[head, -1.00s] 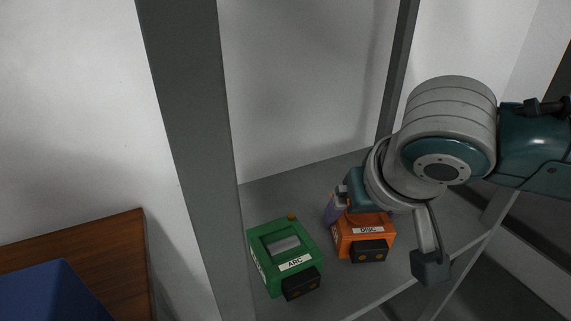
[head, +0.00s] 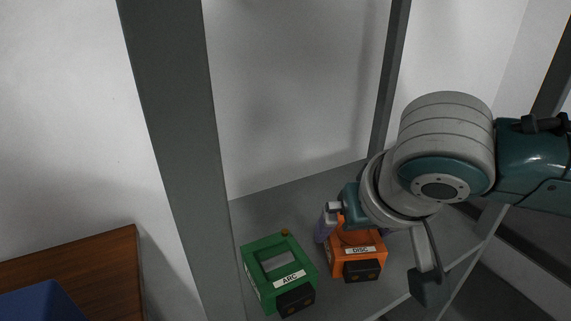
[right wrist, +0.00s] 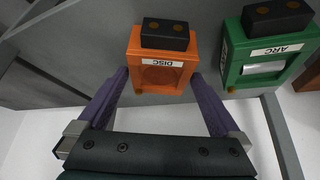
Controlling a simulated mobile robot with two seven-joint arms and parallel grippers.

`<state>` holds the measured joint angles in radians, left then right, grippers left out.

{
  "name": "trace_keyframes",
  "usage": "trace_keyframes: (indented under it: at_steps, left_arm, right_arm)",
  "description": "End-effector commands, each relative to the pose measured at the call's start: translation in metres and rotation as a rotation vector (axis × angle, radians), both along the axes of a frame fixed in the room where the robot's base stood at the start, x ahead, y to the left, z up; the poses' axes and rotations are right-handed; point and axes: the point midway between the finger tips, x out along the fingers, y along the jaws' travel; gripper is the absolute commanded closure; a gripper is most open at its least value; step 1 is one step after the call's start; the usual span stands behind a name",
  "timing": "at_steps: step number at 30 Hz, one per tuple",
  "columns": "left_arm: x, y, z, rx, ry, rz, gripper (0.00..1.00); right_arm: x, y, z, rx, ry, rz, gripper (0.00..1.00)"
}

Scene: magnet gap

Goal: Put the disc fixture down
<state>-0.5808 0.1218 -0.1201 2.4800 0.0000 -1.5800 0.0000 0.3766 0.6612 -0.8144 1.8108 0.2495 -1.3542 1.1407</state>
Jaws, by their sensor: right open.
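The orange disc fixture (head: 342,257), labelled DISC and with a black block on its front, sits on the grey shelf (head: 300,207). It also shows in the right wrist view (right wrist: 183,78). My right gripper (right wrist: 160,76) is open, its purple fingers on either side of the fixture's rear end. I cannot tell whether either finger touches it. In the head view the right wrist hides part of the fixture, and one purple finger shows at its left. My left gripper is not in view.
A green fixture labelled ARC (head: 258,277) stands on the shelf close to the left of the orange one, also seen in the right wrist view (right wrist: 233,62). A grey upright post (head: 170,130) rises left of it. A wooden surface with a blue object (head: 40,302) is at lower left.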

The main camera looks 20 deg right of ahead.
Motion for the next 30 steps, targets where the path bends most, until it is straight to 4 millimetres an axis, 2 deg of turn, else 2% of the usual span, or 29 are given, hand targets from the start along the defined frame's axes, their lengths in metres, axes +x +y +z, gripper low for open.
trace_keyframes:
  at_steps: [1,6,12,15,20,25,27,30]
  left_arm:
    - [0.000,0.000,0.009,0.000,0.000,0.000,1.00]
    - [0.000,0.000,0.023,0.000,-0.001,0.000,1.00]
    - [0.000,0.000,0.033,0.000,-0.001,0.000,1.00]
    - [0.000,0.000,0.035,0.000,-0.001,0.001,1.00]
    - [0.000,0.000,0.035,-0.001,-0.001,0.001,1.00]
    - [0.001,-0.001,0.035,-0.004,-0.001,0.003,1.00]
    - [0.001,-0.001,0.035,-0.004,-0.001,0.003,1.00]
    - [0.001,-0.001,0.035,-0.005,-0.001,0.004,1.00]
  right_arm:
    - [-0.005,0.002,0.014,0.002,0.000,0.003,0.00]
    - [-0.024,0.008,0.049,0.002,-0.001,0.002,0.00]
    - [-0.042,0.014,0.079,0.002,-0.001,0.000,0.00]
    - [-0.047,0.015,0.087,0.002,0.001,0.000,0.00]
    - [-0.061,0.031,0.085,0.022,0.023,0.066,0.00]
    - [-0.098,0.063,0.070,0.071,0.077,0.253,0.00]
    - [-0.115,0.067,0.065,0.077,0.095,0.319,0.00]
    - [-0.141,0.063,0.057,0.061,0.128,0.384,0.00]
